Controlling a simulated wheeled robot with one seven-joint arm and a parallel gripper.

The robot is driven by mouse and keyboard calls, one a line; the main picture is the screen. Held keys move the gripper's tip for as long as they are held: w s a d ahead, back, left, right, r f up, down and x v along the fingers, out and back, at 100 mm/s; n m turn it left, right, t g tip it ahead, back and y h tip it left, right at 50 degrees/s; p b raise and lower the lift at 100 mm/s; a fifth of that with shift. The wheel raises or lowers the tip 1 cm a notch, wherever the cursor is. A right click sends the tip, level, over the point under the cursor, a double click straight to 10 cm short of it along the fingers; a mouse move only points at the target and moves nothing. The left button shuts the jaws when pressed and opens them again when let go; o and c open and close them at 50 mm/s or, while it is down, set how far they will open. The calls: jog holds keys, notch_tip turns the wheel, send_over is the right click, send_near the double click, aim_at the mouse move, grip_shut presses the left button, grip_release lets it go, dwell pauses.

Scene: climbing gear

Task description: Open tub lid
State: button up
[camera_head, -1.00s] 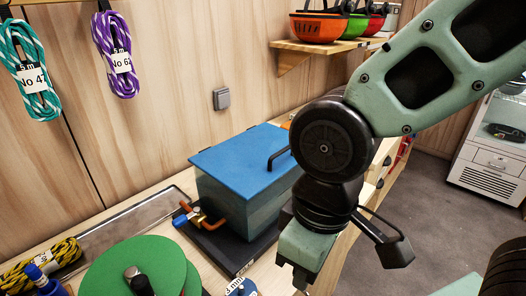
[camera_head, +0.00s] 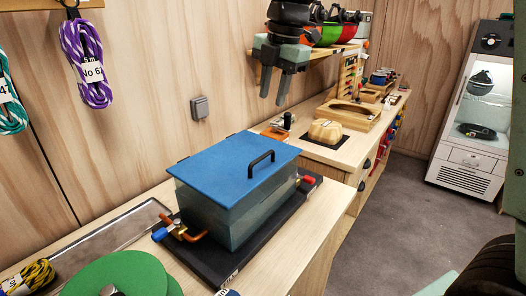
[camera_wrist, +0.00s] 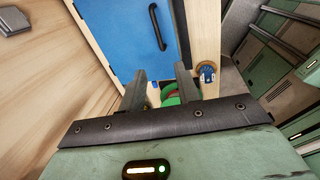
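The tub (camera_head: 240,207) is a clear grey-green box on a black base on the bench, with its flat blue lid (camera_head: 228,163) lying shut on top. A black bar handle (camera_head: 260,163) stands on the lid near its right front edge. My gripper (camera_head: 271,99) hangs above and behind the tub, before the shelf, with its two fingers apart and nothing between them. In the wrist view the open fingers (camera_wrist: 160,84) point along the bench, with the blue lid (camera_wrist: 125,40) and the handle (camera_wrist: 157,27) beyond them. Nothing touches the lid.
Copper pipes with a blue valve (camera_head: 168,230) stick out at the tub's left, and a red-capped fitting (camera_head: 307,181) is at its right. Helmets stand on a wall shelf (camera_head: 325,50). A green disc (camera_head: 122,275) lies at front left. The space above the lid is clear.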

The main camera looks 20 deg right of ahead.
jog(key=p, duration=0.3)
send_near(263, 158)
jog(key=shift+n, duration=0.3)
jog(key=f, duration=0.2)
jog(key=w+f, duration=0.1)
jog(key=f, duration=0.2)
jog(key=a+f, duration=0.1)
jog(key=f, duration=0.1)
jog(key=shift+w+f, duration=0.2)
jog(key=shift+w, duration=0.1)
grip_shut()
